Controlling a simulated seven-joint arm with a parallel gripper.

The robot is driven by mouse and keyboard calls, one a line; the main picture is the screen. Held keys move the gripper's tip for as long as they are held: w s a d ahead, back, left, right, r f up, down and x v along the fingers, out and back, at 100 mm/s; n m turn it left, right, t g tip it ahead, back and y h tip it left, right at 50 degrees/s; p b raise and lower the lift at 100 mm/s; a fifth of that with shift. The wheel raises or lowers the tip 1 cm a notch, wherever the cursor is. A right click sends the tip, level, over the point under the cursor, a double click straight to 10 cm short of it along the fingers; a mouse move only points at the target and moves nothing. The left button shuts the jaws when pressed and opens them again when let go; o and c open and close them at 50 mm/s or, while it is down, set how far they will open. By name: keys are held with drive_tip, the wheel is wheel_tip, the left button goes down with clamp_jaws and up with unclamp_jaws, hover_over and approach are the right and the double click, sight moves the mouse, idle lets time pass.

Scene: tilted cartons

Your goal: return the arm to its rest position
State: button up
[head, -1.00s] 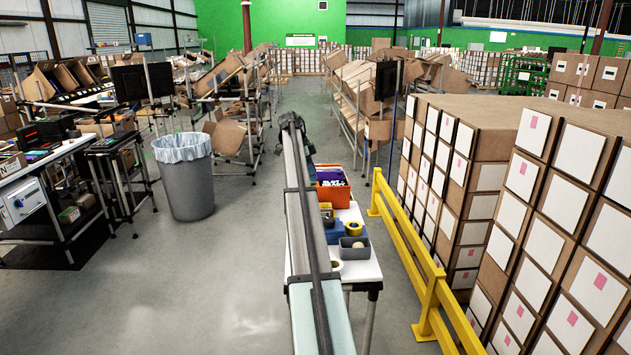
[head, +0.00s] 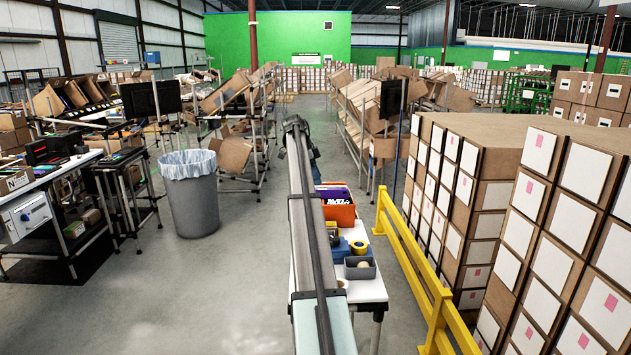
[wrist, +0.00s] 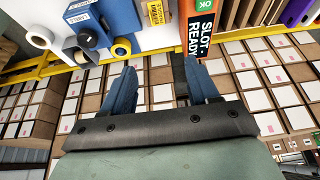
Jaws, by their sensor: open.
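My gripper (wrist: 162,88) shows in the wrist view with its two blue fingers spread apart and nothing between them. In the head view my arm runs up the middle of the picture, and the fingers cannot be made out there. In the wrist view the gripper hangs over a white table (wrist: 150,38) and the floor side beyond its edge, apart from the things on the table.
An orange bin (head: 340,214) and a grey tray (head: 360,268) stand on the white table right of my arm. A yellow rail (head: 412,270) and stacked cartons (head: 490,175) stand farther right. A grey trash can (head: 193,200) stands left, with clear floor between.

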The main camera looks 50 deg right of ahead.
drive_tip(key=shift+r, duration=0.6)
drive_tip(key=shift+a, duration=0.1)
